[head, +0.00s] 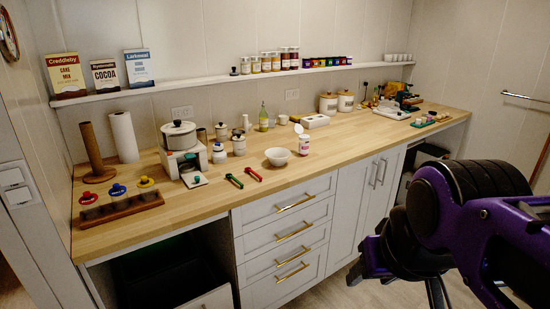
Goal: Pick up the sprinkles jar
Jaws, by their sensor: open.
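A small jar with a pink-and-white label (304,146) stands upright on the wooden counter, right of a white bowl (277,157). It looks like the sprinkles jar, but its label is too small to read. Its front is unobstructed in the head view. My gripper (385,268) is at the lower right, in front of the cabinets and below counter height, well apart from the jar. It is open, with nothing visible in it; my arm partly hides it.
Red and green-handled tools (252,174) lie left of the bowl. A white tray (316,121) is behind the jar. Several jars (266,62) line the wall shelf. The counter's front right is clear.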

